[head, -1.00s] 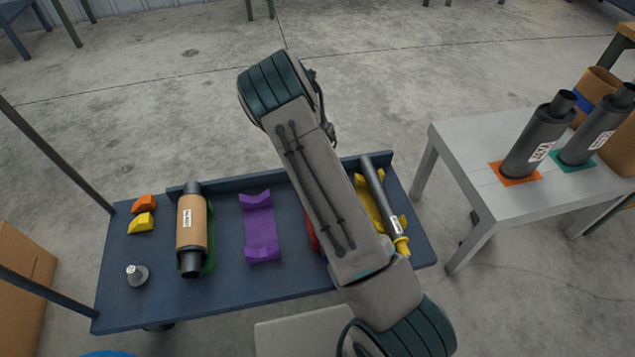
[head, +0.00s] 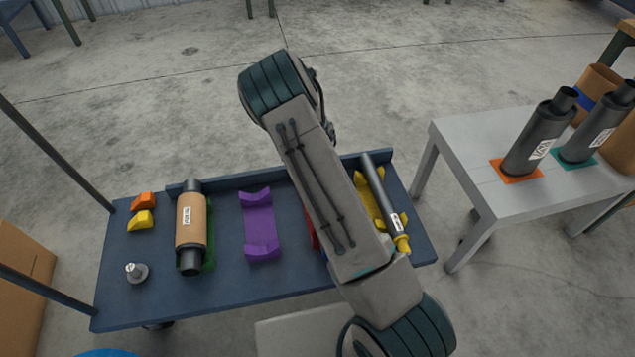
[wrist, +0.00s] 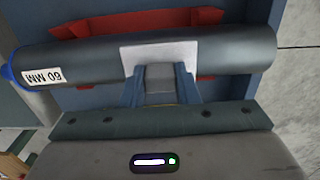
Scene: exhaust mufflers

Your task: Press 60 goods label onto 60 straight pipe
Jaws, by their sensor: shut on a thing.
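The 60 straight pipe (wrist: 95,60) is a dark grey tube with a blue end at the left of the wrist view. A white patch on it reads "60 MM", upside down. It lies across a red cradle (wrist: 140,20). My gripper (wrist: 160,85) has blue fingers shut on a small grey block behind the pale, blank-looking goods label (wrist: 160,52). The label lies over the pipe's side near its middle. I cannot tell whether it is touching all along. In the head view my arm hides the gripper, label and pipe; only a sliver of the red cradle (head: 312,236) shows.
The blue cart (head: 120,290) also bears a yellow-capped pipe (head: 375,190) on a yellow cradle, an empty purple cradle (head: 260,225), a brown-wrapped muffler (head: 191,235), orange and yellow blocks, and a silver knob (head: 137,273). A grey table (head: 470,150) with dark mufflers stands right.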

